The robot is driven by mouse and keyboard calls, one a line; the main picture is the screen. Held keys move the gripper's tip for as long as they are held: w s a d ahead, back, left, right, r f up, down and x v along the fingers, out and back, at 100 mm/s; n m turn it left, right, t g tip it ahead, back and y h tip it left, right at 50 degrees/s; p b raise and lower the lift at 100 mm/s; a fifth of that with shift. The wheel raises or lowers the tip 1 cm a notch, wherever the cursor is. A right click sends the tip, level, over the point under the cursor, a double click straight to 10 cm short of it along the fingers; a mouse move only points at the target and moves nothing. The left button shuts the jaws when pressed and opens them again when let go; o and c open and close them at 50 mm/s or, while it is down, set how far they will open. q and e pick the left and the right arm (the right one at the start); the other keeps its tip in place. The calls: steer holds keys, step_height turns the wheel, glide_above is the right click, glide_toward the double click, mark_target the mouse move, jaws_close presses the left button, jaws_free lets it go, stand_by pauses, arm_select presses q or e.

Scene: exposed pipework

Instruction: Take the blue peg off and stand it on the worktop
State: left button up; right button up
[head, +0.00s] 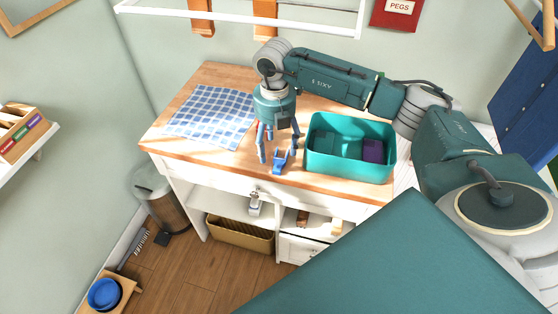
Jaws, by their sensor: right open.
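A small bright blue piece (280,165), which looks like the blue peg, is on the worktop (220,155) near its front edge. It is too small to tell whether it stands upright or leans. My right gripper (279,151) points down over the worktop with its fingers spread open. The blue piece is between or just beside the fingertips, and I cannot tell whether they touch it. My left gripper is not in view.
A teal bin (350,170) holding a purple box (373,150) stands close to the right of the gripper. A blue checked cloth (210,112) lies on the left. A red "PEGS" sign (394,16) is on the wall.

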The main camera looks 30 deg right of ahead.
mark_target(277, 158)
steer(key=f+p, duration=0.1)
steer(key=f, duration=0.2)
steer(key=shift+s+d+f+p, duration=0.1)
steer(key=shift+d+f+p, duration=0.1)
steer(key=shift+f+p, duration=0.15)
steer(key=shift+f, duration=0.35)
